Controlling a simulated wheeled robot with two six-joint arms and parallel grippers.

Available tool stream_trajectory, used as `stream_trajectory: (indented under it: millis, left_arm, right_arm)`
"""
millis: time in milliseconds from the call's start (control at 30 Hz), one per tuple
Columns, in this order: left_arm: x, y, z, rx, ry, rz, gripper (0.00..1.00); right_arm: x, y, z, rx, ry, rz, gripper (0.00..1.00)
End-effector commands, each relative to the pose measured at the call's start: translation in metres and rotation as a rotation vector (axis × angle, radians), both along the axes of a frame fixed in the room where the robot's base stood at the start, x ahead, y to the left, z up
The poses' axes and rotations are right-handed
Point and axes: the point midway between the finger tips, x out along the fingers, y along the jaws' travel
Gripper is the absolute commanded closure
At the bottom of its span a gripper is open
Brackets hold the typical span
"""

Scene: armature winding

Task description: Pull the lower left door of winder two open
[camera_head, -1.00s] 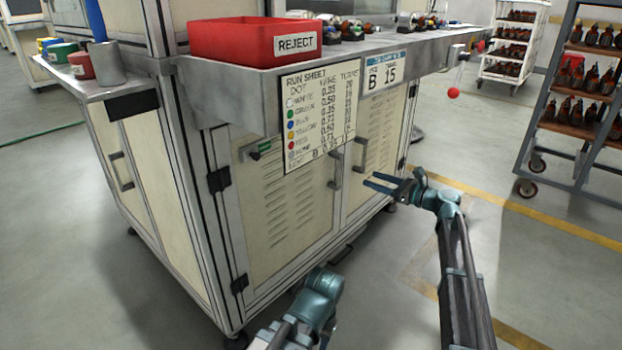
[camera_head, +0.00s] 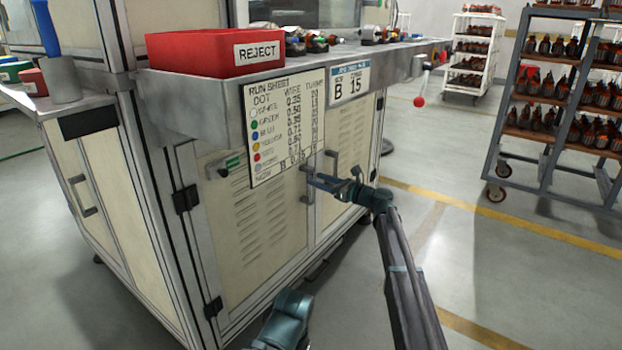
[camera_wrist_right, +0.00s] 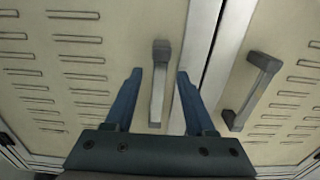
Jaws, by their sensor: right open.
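The lower left door (camera_head: 250,215) of the winder cabinet is cream, louvred and shut. Its grey bar handle (camera_head: 308,187) is upright near the door's right edge, partly covered by my gripper. My right gripper (camera_head: 315,181) is open at this handle. In the right wrist view the handle (camera_wrist_right: 158,85) stands between the two blue fingers (camera_wrist_right: 160,72), with a gap on each side; neither finger visibly touches it. The lower right door (camera_head: 350,150) is also shut, and its handle (camera_wrist_right: 252,90) is right of the fingers. My left gripper is out of view.
A run sheet (camera_head: 283,125) hangs over the upper part of the doors. A red reject bin (camera_head: 190,58) stands on the worktop ledge (camera_head: 200,92) above. A lever with a red knob (camera_head: 419,101) sticks out at right. Wheeled racks (camera_head: 540,145) stand farther right. The floor before the doors looks clear.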

Motion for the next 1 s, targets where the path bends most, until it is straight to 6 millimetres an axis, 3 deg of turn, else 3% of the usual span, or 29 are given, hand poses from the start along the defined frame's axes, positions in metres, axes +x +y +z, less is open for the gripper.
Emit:
stream_trajectory:
  millis: [233,667,900,1000]
  left_arm:
    - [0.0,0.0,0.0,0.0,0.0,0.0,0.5]
    - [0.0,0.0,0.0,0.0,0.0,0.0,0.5]
    - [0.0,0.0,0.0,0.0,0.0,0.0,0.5]
    - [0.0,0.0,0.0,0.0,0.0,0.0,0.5]
  right_arm:
    - [0.018,0.024,0.0,0.0,0.0,0.0,0.45]
    - [0.021,0.029,0.0,0.0,0.0,0.0,0.45]
    - [0.021,0.029,0.0,0.0,0.0,0.0,0.88]
    - [0.021,0.029,0.0,0.0,0.0,0.0,1.0]
